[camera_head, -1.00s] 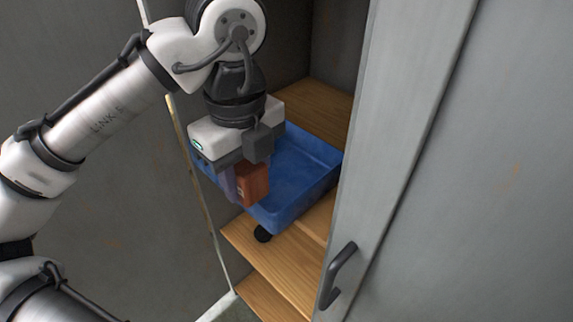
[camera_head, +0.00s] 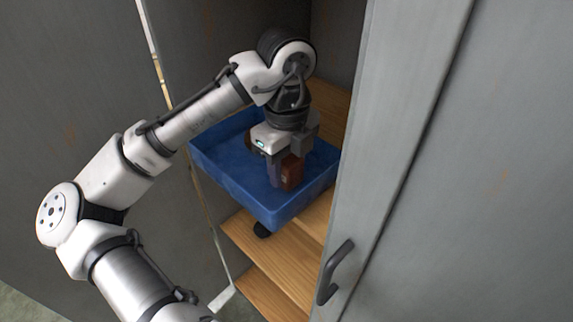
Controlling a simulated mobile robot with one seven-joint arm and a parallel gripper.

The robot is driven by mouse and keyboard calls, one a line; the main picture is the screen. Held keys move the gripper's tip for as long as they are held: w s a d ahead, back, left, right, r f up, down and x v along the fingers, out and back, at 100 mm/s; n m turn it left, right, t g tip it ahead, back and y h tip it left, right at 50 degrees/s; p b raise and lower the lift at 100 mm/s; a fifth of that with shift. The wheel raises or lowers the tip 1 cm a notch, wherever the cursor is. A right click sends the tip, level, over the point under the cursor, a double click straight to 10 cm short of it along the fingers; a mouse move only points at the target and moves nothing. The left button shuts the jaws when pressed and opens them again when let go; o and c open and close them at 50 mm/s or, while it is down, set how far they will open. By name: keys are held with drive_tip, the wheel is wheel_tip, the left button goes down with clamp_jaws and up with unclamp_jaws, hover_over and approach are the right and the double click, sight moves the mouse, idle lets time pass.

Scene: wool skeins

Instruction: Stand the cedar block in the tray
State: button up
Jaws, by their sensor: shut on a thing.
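The reddish-brown block, which I take to be the cedar block (camera_head: 292,174), is held upright at my gripper (camera_head: 282,176). My gripper points down and is shut on it, with one finger seen along the block's left side. The blue tray (camera_head: 232,183) stands on a wooden shelf in the cabinet. The block is over the inside of the tray, right of its middle. I cannot tell whether its bottom touches the tray floor.
Another brown thing (camera_head: 249,141) shows in the tray, partly hidden behind my gripper. A dark round thing (camera_head: 262,230) sits on the shelf (camera_head: 285,245) under the tray's front corner. The grey cabinet door (camera_head: 395,150) with its handle (camera_head: 337,272) stands close on the right.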

drive_tip(key=shift+f, duration=0.2)
drive_tip(key=shift+f, duration=0.1)
drive_tip(key=o, duration=1)
drive_tip(key=shift+f, duration=0.1)
drive_tip(key=shift+c, duration=0.2)
drive_tip(key=shift+r, duration=4.05)
